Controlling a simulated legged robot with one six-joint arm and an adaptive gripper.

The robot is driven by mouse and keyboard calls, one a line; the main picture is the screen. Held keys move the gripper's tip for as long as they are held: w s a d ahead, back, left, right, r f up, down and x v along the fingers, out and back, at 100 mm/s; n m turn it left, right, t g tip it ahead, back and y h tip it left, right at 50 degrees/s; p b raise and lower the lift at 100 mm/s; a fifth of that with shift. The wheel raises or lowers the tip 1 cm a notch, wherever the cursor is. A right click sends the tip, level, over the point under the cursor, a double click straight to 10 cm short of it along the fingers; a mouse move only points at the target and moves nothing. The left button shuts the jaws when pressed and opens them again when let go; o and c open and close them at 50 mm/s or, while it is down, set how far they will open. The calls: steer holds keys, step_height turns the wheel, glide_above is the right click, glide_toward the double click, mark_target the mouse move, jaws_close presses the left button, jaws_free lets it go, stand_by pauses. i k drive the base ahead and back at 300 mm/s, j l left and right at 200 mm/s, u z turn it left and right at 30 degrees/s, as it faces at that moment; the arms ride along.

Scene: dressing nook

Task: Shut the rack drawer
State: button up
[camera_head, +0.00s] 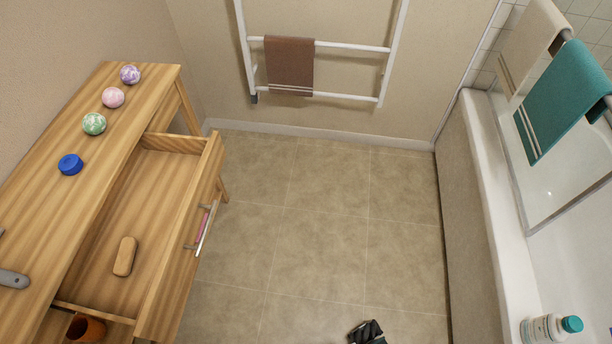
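The rack drawer (186,215) is pulled well out of the wooden rack (60,210) on the left, toward the open floor. Its front panel faces right and carries a bar handle (204,228). A strip of pink and white shows at the handle; I cannot tell what it is. A tan oblong block (125,256) lies inside the drawer. A dark part that looks like my gripper (367,332) shows at the bottom edge, right of the drawer and apart from it. Most of it is cut off, so its fingers cannot be read.
Several bath-bomb-like balls (94,124), a blue round tin (70,164) and a grey object (14,279) sit on the rack top. A brown cup (86,328) stands below the drawer. Tiled floor (330,220) is clear between rack and bathtub (487,190). A towel rail (345,97) stands behind.

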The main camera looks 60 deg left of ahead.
mark_target(159, 198)
steer(key=k+j+u, duration=0.1)
steer(key=u, duration=3.15)
steer(key=i+z, duration=0.1)
steer(key=z, duration=0.15)
